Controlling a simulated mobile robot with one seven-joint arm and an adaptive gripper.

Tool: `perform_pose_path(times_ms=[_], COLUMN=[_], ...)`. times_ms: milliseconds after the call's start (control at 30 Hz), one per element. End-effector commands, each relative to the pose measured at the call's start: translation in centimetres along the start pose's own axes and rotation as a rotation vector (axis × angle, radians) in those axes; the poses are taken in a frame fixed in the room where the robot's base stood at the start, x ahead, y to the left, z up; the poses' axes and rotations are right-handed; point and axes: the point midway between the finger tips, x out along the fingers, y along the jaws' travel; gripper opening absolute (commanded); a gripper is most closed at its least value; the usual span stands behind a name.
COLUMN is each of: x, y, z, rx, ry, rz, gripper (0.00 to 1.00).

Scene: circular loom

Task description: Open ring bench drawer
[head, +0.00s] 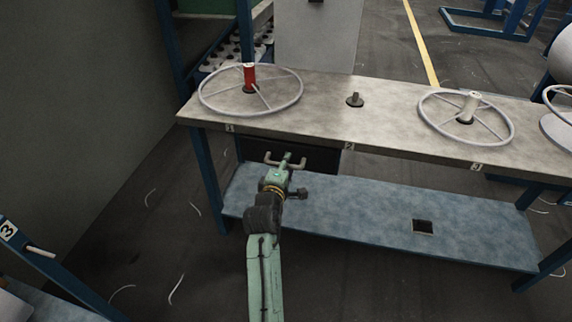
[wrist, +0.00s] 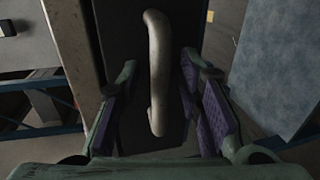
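The ring bench (head: 330,98) has a dark drawer (head: 318,159) under the left part of its top, between the labels 1 and 2. The drawer front looks level with the bench edge, with no visible gap. Its pale bar handle (head: 270,158) sticks out towards me. My gripper (head: 286,160) is at the handle, in front of the drawer. In the wrist view, the handle (wrist: 157,60) stands between my two open fingers (wrist: 158,90), with space on both sides. The dark drawer front (wrist: 118,30) is behind it. I see no finger touching the handle.
A ring with a red spool (head: 249,78) and another with a white spool (head: 470,105) lie on the bench, with a small dark peg (head: 355,99) between. A blue lower shelf (head: 360,215) runs below. The floor in front is mostly clear.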

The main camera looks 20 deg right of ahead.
Motion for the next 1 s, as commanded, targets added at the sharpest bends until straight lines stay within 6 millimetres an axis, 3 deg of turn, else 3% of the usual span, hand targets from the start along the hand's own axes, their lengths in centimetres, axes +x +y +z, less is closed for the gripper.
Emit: perform_pose_path(times_ms=[300,767,1000], x=[0.24,0.21,0.21], y=[-0.02,-0.02,-0.02], z=[-0.02,-0.04,-0.04], rx=[0.000,0.000,0.000], ry=[0.001,0.001,0.001], rz=[0.000,0.000,0.000], gripper=[0.32,0.01,0.00])
